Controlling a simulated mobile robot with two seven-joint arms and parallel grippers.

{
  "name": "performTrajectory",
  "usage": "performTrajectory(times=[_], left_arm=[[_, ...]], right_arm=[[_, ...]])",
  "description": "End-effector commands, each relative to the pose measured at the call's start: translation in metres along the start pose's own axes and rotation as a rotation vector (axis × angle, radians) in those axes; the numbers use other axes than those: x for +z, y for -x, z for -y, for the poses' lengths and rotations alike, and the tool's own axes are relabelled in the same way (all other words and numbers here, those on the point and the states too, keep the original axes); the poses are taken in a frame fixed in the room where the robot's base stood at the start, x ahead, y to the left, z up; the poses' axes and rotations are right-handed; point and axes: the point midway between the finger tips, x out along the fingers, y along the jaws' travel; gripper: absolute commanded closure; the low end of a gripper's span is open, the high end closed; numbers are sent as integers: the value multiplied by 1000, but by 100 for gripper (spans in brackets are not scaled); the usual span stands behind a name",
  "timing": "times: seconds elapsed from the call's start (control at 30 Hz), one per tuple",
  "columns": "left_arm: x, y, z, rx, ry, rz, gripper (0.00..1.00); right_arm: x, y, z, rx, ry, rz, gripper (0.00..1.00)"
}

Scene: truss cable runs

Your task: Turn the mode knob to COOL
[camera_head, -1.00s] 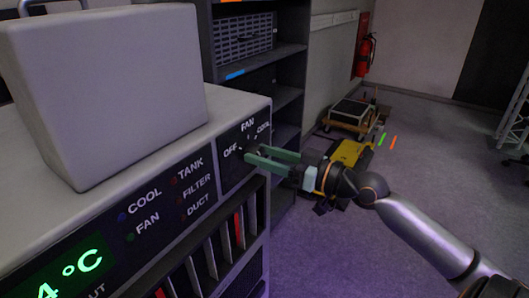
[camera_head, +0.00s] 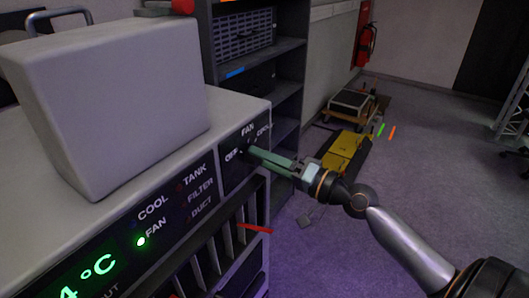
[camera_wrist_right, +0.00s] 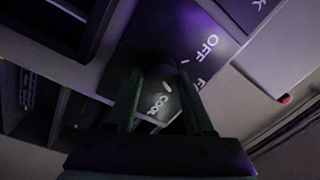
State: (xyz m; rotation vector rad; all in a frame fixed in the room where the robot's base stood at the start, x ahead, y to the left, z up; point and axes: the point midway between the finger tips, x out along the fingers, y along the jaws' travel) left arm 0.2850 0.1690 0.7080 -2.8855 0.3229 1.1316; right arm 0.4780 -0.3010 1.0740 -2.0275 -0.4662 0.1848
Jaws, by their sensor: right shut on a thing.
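The dark mode knob (camera_wrist_right: 155,66) sits on a black panel (camera_head: 232,177) at the right end of the unit's front. In the wrist view the labels OFF, FAN and COOL stand around it. My right gripper (camera_head: 250,154) reaches in from the right; its green fingers are closed on the knob, which they mostly hide in the head view. The fingers (camera_wrist_right: 156,82) also show in the wrist view, one on each side of the knob. The knob's pointer is too dark to read. The FAN lamp (camera_head: 141,241) glows bright green; the COOL lamp (camera_head: 141,216) is dim. My left gripper is not in view.
A pale box (camera_head: 115,95) stands on top of the unit. Below the panel are vent slots with a red ribbon (camera_head: 255,228) sticking out. A dark shelf (camera_head: 285,90) stands behind. A yellow case (camera_head: 346,150) and a cart lie on the floor beyond.

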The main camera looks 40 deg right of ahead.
Motion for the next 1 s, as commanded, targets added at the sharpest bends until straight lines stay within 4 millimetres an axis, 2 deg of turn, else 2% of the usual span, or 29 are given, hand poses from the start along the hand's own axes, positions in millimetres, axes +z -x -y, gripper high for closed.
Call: performTrajectory(times=[0.2,0.5,1.0], left_arm=[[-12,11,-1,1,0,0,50],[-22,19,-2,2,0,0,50],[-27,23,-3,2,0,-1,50]], right_arm=[[-1,0,2,2,-198,-15,100],[0,0,1,4,-394,-28,100],[1,0,0,4,-502,-35,100]])
